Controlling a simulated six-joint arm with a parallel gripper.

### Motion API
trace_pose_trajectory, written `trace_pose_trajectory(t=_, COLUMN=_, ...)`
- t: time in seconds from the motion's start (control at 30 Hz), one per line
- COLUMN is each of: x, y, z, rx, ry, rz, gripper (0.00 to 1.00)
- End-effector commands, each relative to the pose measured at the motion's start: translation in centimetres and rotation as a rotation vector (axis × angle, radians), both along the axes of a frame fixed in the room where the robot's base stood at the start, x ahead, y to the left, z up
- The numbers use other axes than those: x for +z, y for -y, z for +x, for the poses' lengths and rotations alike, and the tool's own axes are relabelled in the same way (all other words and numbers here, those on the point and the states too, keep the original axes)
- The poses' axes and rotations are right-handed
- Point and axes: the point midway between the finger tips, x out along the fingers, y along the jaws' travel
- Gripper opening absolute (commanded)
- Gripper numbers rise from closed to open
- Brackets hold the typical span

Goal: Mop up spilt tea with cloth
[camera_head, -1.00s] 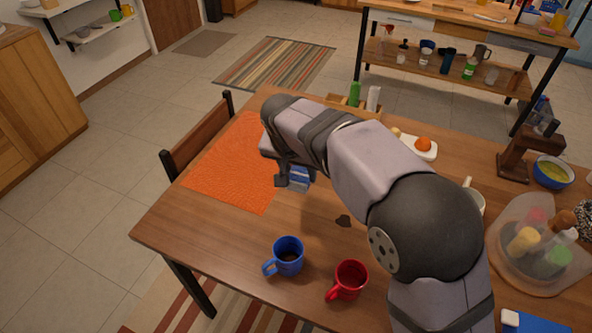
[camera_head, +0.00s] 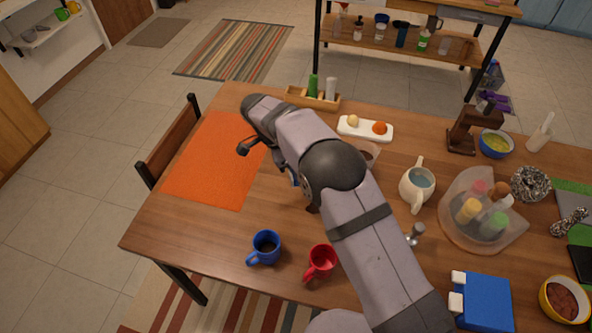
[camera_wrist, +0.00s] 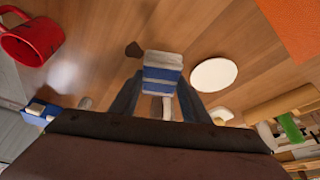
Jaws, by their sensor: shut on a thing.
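My gripper (camera_wrist: 160,88) is shut on a folded blue-and-white striped cloth (camera_wrist: 163,70). In the head view my arm hides most of it; only a bit of the cloth (camera_head: 294,179) shows. A small dark brown tea spill (camera_wrist: 133,49) lies on the wood just beside the cloth in the wrist view. In the head view a sliver of the spill (camera_head: 312,208) shows at the arm's edge. I cannot tell whether the cloth touches the table.
A blue mug (camera_head: 264,247) and a red mug (camera_head: 320,262) stand near the front edge. An orange placemat (camera_head: 215,165) lies at left. A white teapot (camera_head: 416,185) and a clear rack of spice dispensers (camera_head: 455,235) stand right of my arm.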

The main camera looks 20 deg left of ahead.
Motion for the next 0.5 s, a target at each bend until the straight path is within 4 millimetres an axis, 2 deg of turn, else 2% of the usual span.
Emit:
trace_pose_trajectory(t=0.1, x=0.18, y=0.83, z=-0.81, rx=-0.183, ry=-0.002, rz=-0.001, gripper=0.21)
trace_pose_trajectory(t=0.2, x=0.32, y=1.19, z=-1.17, rx=-0.295, ry=-0.001, rz=0.000, gripper=0.21)
trace_pose_trajectory(t=0.5, x=0.37, y=1.21, z=-1.25, rx=-0.379, ry=-0.001, rz=0.000, gripper=0.21)
